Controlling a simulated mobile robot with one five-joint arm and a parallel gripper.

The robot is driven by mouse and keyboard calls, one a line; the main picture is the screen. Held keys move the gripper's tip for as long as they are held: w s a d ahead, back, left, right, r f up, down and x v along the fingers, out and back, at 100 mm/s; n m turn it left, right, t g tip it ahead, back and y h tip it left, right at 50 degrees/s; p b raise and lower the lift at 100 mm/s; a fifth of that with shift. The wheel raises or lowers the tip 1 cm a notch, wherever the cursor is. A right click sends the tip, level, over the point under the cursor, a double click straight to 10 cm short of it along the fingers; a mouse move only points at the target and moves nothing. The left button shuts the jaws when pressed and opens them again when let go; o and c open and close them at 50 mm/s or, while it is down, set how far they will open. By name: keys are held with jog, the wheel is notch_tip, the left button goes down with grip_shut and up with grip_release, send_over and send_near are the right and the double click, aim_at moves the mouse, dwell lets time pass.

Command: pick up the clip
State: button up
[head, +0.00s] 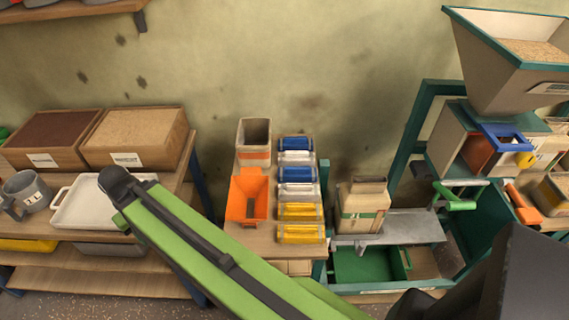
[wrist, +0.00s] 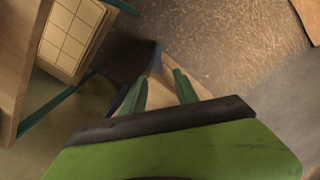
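I cannot pick out a clip for certain in either view. In the head view, an orange open bin (head: 248,188) on the middle table has a small dark piece (head: 252,213) in it, too small to identify. Beside the bin lies a row of blue, white and yellow packet-like pieces (head: 297,189). My gripper (wrist: 160,78) shows in the wrist view as two dark green fingers standing apart. I see nothing held between them; a tan surface and floor lie beyond. The gripper does not show clearly in the head view, where my green arm crosses the foreground.
A left bench holds two wooden boxes (head: 137,136), a white tray (head: 75,211) and a grey mug (head: 25,191). A tan container (head: 363,205) stands on a grey metal shelf (head: 412,226) above a green bin (head: 368,265). A large hopper (head: 487,75) stands at right.

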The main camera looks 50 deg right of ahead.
jog(key=shift+w+a, duration=0.2)
jog(key=shift+w, duration=0.3)
jog(key=shift+o, duration=0.2)
jog(key=shift+s+a+r, duration=0.1)
